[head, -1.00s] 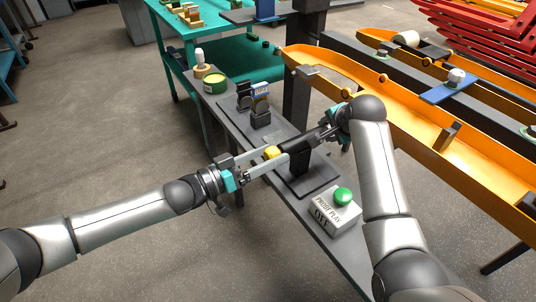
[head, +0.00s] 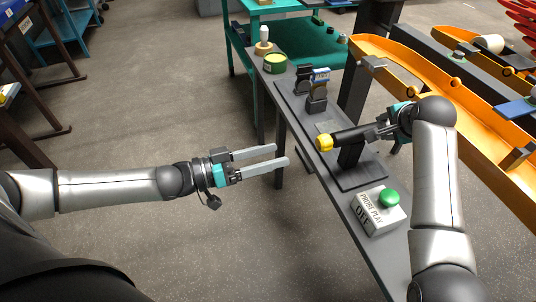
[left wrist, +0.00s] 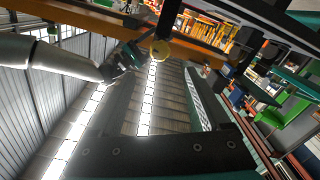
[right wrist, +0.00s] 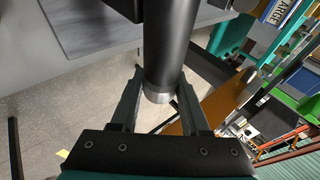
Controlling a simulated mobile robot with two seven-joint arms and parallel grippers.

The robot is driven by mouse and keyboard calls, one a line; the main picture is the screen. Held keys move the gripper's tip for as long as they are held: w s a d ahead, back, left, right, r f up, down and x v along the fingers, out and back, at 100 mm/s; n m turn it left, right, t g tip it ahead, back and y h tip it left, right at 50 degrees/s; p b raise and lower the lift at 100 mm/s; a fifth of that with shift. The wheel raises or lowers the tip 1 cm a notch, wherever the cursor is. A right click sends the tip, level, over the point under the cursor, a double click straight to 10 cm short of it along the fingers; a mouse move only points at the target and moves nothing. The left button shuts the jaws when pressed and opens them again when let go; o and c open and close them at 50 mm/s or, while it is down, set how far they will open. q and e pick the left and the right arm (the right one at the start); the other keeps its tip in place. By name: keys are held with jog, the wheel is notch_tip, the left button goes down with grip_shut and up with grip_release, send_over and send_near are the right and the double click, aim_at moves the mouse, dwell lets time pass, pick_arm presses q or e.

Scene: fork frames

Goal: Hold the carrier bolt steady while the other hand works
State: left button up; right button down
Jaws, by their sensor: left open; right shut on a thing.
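The carrier bolt (head: 352,136) appears to be the black cylinder with a yellow end (head: 323,143). It lies across the top of a black stand (head: 350,157) on the narrow grey bench. My right gripper (head: 380,131) is shut on its right end. In the right wrist view the black shaft (right wrist: 167,50) runs between the two fingers. My left gripper (head: 282,155) is open and empty, to the left of the yellow end and apart from it, beyond the bench edge. The left wrist view shows the yellow end (left wrist: 160,51) beyond the open fingers.
A white box with a green button (head: 389,198) sits on the bench near the stand. A small holder with a blue-labelled piece (head: 318,90) and a green tin (head: 275,63) stand farther back. Orange chutes (head: 440,110) lie to the right.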

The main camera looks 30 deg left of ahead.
pick_arm(q)
jog(key=shift+s+a, duration=0.1)
dwell(0.3)
jog(key=v, duration=1.2)
jog(key=shift+r, duration=0.1)
pick_arm(e)
jog(key=shift+c, duration=1.5)
grip_release()
